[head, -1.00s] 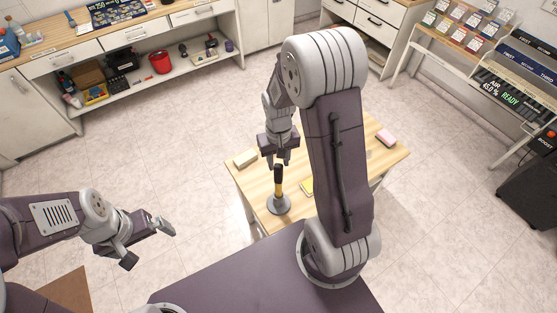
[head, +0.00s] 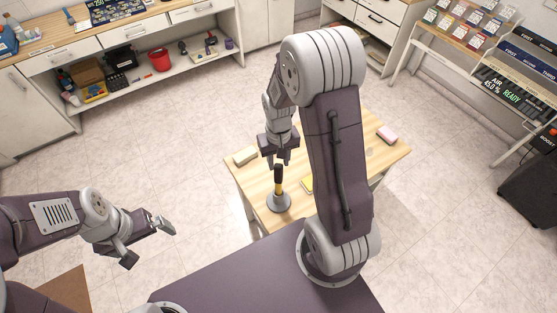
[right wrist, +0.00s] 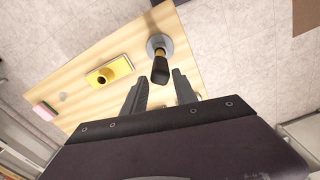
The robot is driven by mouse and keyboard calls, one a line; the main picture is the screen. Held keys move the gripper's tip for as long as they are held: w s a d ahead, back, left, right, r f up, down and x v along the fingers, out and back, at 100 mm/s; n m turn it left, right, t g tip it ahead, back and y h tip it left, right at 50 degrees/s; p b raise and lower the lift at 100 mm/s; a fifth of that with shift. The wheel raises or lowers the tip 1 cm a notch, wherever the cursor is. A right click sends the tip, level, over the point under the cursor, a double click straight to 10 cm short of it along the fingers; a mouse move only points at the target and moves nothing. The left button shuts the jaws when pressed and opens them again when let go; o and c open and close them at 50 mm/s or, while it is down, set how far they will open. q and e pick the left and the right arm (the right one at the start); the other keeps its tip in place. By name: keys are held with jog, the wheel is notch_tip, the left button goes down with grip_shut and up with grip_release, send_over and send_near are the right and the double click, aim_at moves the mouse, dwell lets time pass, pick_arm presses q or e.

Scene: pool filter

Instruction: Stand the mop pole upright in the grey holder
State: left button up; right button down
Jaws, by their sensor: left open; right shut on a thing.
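The mop pole (head: 279,187) has a black top and a yellow and black shaft. It stands about upright in the round grey holder (head: 279,204) on the wooden table. My right gripper (head: 278,161) points down at the pole's black top and is shut on it, though the contact is hard to see. In the right wrist view the pole's black end (right wrist: 161,72) shows at the fingertips, with the grey holder (right wrist: 158,42) beyond it. My left gripper (head: 149,242) is open and empty at the lower left, away from the table.
A beige block (head: 245,155) and a pink block (head: 387,135) lie on the wooden table (head: 249,182). A yellow piece with a dark round spot (right wrist: 108,73) lies near the holder, partly hidden by my right arm in the head view.

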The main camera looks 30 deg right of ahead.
jog(key=shift+f, duration=0.2)
jog(key=c, duration=0.9)
grip_release()
jog(key=shift+w+r, duration=0.1)
jog(key=shift+r, duration=0.3)
notch_tip(320, 180, up, 8)
jog(key=shift+r+b, duration=0.15)
jog(key=shift+b, duration=0.5)
